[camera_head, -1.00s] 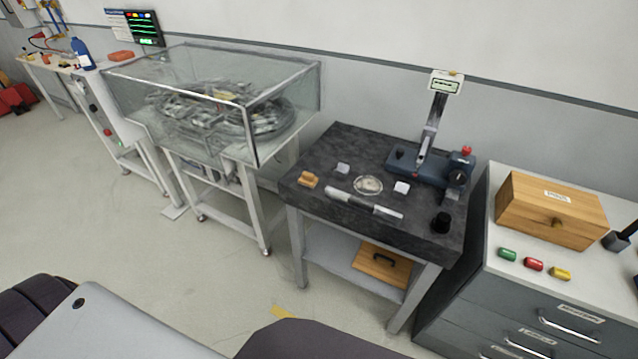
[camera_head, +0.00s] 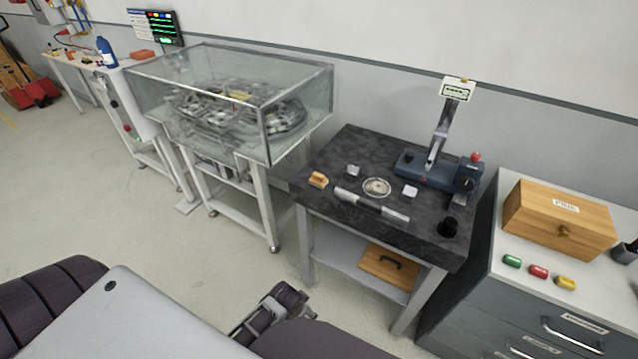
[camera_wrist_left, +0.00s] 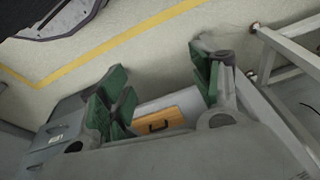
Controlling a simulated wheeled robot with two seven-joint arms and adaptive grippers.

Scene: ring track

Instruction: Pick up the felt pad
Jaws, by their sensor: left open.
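Small items lie on the dark stone-topped bench (camera_head: 330,212): a small grey piece (camera_head: 353,171), a white square piece (camera_head: 410,191), a round pale dish (camera_head: 376,188) and an orange-tan block (camera_head: 318,180). I cannot tell for certain which one is the felt pad. In the left wrist view, my left gripper (camera_wrist_left: 165,92) has its green-padded fingers wide apart, with nothing between them. Beyond them is the wooden case on the bench's lower shelf. Part of my arm (camera_head: 272,308) shows low in the head view, well below the bench top. My right gripper is not seen.
A glass case (camera_head: 235,95) stands left. A drawer cabinet (camera_head: 555,290) with a wooden box (camera_head: 558,218) stands right.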

